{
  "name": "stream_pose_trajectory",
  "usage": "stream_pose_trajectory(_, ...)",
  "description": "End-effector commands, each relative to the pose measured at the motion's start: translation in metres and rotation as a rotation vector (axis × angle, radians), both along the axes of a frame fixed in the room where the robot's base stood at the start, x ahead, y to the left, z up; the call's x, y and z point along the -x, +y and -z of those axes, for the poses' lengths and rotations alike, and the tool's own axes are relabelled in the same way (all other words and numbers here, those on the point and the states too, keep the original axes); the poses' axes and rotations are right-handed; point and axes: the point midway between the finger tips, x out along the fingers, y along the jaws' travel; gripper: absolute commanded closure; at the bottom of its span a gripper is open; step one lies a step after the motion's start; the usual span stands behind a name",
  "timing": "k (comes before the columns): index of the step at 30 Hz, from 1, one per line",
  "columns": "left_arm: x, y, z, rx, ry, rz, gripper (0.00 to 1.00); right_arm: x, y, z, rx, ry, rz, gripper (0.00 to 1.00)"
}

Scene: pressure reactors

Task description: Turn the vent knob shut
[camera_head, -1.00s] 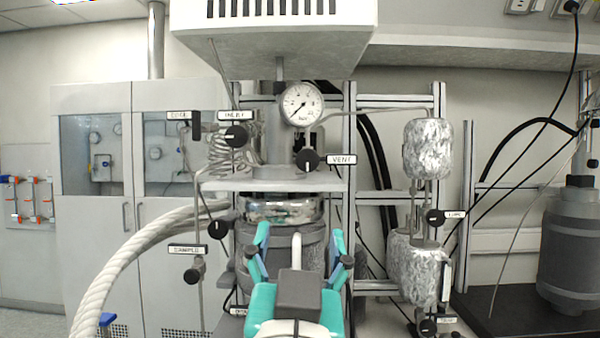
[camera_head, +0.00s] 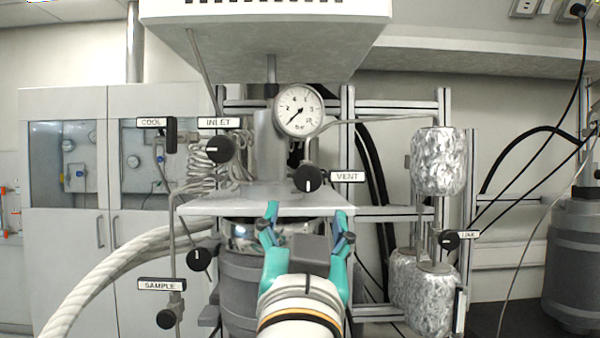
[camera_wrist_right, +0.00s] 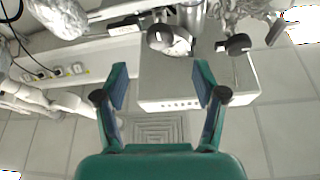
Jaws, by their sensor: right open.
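The vent knob (camera_head: 308,179) is a round black knob with a white mark that looks upright, left of its VENT label (camera_head: 347,176). It stands on the reactor head under the pressure gauge (camera_head: 298,109). My right gripper (camera_head: 305,215) is open and empty, with teal fingers apart, just below the knob in the head view. In the right wrist view, which looks upside down, the open fingers (camera_wrist_right: 160,78) show with the vent knob (camera_wrist_right: 160,37) beyond them, centred between the tips. The gripper does not appear to touch it. My left gripper is not in view.
The INLET knob (camera_head: 220,149) is close on the left, the SAMPLE knob (camera_head: 169,318) lower left. A thick white hose (camera_head: 120,270) runs at left. Foil-wrapped cylinders (camera_head: 438,160) stand at right. A white box (camera_head: 265,35) overhangs the reactor.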

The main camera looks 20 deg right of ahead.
Motion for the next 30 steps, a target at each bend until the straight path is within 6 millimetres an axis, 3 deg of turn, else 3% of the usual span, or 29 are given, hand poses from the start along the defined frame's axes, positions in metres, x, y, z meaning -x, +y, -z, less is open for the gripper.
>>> stream_pose_trajectory(9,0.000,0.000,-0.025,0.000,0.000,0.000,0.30,-0.062,-0.022,-0.029,-0.001,0.001,0.003,0.30)
stream_pose_trajectory(15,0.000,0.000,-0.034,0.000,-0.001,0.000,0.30,-0.088,-0.031,-0.040,0.000,0.001,-0.001,0.30)
stream_pose_trajectory(21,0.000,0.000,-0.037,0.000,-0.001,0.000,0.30,-0.100,-0.034,-0.043,-0.001,0.000,-0.004,0.30)
stream_pose_trajectory(30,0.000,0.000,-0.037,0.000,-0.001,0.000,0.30,-0.101,-0.034,-0.043,0.000,0.000,-0.005,0.31)
